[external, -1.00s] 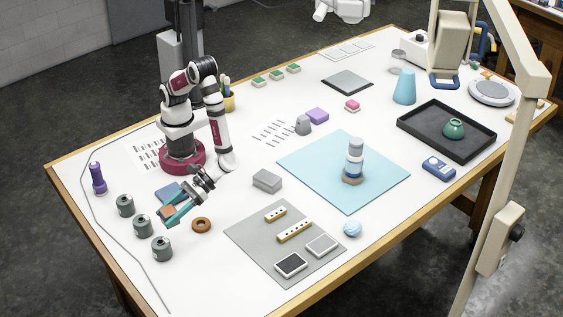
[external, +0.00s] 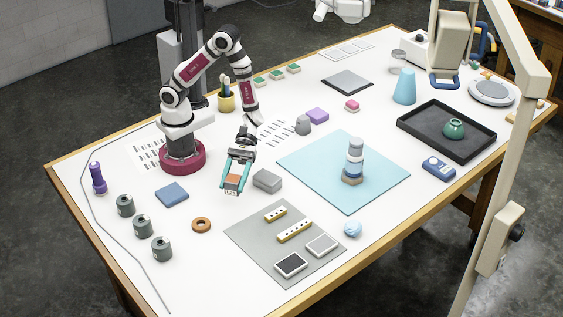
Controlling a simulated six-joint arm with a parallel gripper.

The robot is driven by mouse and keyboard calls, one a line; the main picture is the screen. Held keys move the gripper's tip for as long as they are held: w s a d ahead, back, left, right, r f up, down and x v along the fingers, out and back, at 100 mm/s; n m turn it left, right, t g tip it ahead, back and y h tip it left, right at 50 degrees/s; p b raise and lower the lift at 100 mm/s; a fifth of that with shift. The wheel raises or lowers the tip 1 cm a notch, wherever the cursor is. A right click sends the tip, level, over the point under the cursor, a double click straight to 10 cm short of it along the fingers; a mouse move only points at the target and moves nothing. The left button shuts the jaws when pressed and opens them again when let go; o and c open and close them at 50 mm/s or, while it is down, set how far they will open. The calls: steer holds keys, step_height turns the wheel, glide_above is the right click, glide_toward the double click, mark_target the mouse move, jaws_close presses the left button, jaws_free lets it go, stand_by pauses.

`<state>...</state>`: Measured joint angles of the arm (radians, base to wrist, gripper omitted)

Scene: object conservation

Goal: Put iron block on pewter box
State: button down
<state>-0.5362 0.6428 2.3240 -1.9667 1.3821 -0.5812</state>
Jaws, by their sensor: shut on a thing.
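My gripper (external: 233,187) has teal fingers and points down toward the viewer. The block appears held above the table, just left of the grey pewter box (external: 268,181). The pewter box is a low block with a flat, bare top, on the white table. The gripper looks close to the box's left side, but I cannot tell the exact gap or height. The fingers hide parts of the held block.
A blue block (external: 172,194) and a brown ring (external: 201,225) lie to the left. A grey mat (external: 250,237) with several items is in front. A light-blue mat (external: 375,190) with a stacked tower (external: 354,160) is to the right. Grey canisters (external: 142,227) stand at far left.

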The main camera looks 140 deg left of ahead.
mark_target(267, 176)
steer(key=s+a+n+t+y, duration=0.2)
steer(key=s+a+n+y, duration=0.1)
steer(key=a, duration=0.5)
steer(key=s+a+n+t+y, duration=0.2)
steer(key=s+a+n+t, duration=0.1)
steer(key=a, duration=0.6)
steer(key=shift+y, duration=0.3)
steer(key=f, duration=0.7)
steer(key=shift+s+a+f, duration=0.1)
steer(key=shift+a+f, duration=0.05)
steer(key=shift+a, duration=0.15)
steer(key=shift+c, duration=1)
jaws_free()
steer(key=shift+f, duration=0.15)
